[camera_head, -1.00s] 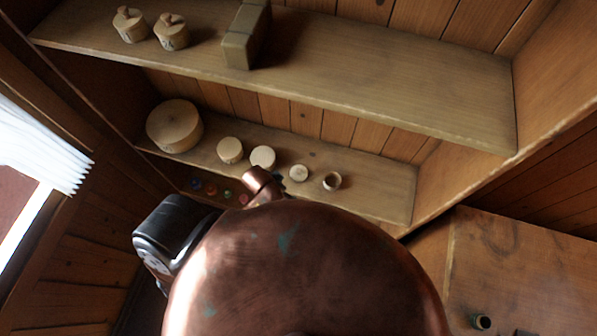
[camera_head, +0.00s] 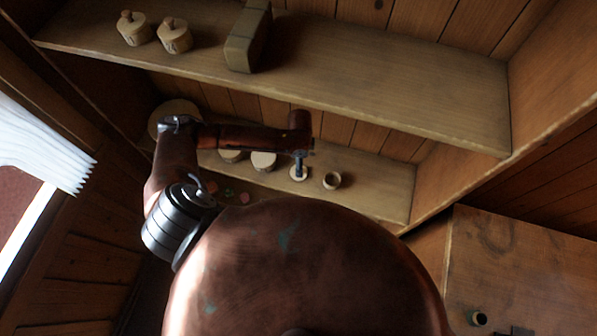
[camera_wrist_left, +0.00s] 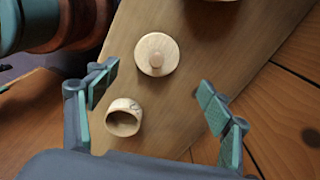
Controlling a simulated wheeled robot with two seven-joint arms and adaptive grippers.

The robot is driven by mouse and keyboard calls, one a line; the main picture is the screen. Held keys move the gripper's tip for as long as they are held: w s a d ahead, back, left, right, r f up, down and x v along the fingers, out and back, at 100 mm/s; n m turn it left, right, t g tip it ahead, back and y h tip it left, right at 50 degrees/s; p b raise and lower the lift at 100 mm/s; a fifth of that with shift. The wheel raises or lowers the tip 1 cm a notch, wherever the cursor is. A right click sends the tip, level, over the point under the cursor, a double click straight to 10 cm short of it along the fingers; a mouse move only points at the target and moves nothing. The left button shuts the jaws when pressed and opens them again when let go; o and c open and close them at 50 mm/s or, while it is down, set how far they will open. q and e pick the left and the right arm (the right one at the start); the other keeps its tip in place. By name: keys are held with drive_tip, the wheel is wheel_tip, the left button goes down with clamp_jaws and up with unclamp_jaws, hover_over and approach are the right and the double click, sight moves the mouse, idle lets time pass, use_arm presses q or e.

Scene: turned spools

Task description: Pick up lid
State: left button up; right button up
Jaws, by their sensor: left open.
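The lid (camera_head: 298,174) is a small pale wooden disc on the lower shelf. In the left wrist view the lid (camera_wrist_left: 145,61) shows from above with a round knob at its centre. A small open wooden pot (camera_head: 332,180) stands to its right; its dark hollow shows in the left wrist view (camera_wrist_left: 124,121). My left gripper (camera_head: 299,160) is over the lid, partly covering it. In the left wrist view the left gripper (camera_wrist_left: 158,92) is open and empty, with the lid beyond its fingertips. My right gripper is not in view.
The lower shelf (camera_head: 380,185) also holds small round wooden pieces (camera_head: 263,161) left of the lid and a large round box (camera_head: 165,112), partly hidden by my arm. The upper shelf (camera_head: 400,100) overhangs, with two lidded pots (camera_head: 133,28) and a block (camera_head: 245,40). The lower shelf's right end is clear.

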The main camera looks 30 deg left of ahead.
use_arm(q)
wheel_tip(320, 180, down, 2)
drive_tip(key=shift+a+f, duration=0.1)
drive_tip(key=shift+f, duration=0.15)
drive_tip(key=f, duration=0.2)
drive_tip(key=f+p, duration=0.1)
drive_tip(key=f, duration=0.1)
drive_tip(key=shift+s+f, duration=0.1)
drive_tip(key=shift+s, duration=0.3)
drive_tip(key=shift+f, duration=0.5)
drive_tip(key=shift+c, duration=0.7)
drive_tip(key=c, duration=0.9)
drive_tip(key=shift+o, duration=0.2)
drive_tip(key=shift+r, duration=0.1)
